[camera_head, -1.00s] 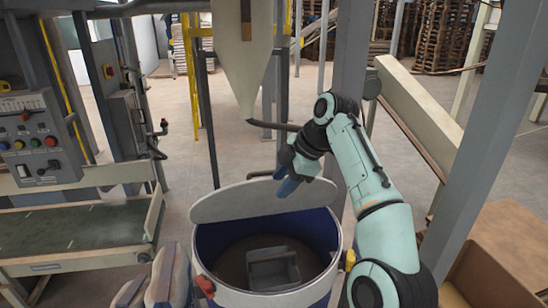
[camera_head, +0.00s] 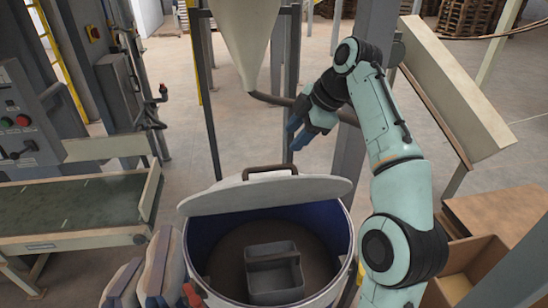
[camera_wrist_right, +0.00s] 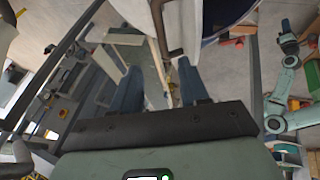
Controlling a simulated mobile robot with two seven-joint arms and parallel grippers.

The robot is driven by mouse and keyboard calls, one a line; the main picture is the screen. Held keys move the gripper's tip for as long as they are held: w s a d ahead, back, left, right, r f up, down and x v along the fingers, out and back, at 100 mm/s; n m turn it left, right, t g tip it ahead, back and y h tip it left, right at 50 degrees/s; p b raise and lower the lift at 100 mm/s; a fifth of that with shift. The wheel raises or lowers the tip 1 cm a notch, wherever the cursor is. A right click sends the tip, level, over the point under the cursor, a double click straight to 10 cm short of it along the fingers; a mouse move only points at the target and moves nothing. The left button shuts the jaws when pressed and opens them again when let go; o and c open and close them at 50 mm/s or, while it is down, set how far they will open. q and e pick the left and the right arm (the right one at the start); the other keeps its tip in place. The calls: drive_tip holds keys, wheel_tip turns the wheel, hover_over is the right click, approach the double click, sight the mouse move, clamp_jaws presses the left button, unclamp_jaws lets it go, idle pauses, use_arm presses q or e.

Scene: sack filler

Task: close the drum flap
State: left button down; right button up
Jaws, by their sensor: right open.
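The drum (camera_head: 340,284) is a white-rimmed, blue-lined barrel, open at the front. Its pale flap (camera_head: 265,197) is raised and tilted at the back of the opening, with a dark handle (camera_head: 270,170) on its top edge. A grey scoop-like box (camera_head: 275,287) sits inside the drum. My right gripper (camera_head: 297,135) is open and empty, above and behind the flap, just right of the handle. In the right wrist view the handle (camera_wrist_right: 166,35) lies ahead of the open fingers (camera_wrist_right: 160,80), apart from them. What seems my left arm shows at that view's right edge; its jaws are unclear.
A hopper cone (camera_head: 245,40) with a dark pipe hangs behind the drum. A grey post (camera_head: 350,150) stands close to my right gripper. A conveyor (camera_head: 75,210) is at left, sacks (camera_head: 155,270) at front left, and a cardboard box (camera_head: 470,270) at right.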

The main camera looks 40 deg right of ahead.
sight(269, 167)
drive_tip(key=x, duration=1.3)
drive_tip(key=shift+s, duration=0.15)
drive_tip(key=shift+a, duration=0.1)
drive_tip(key=shift+b, duration=0.3)
clamp_jaws()
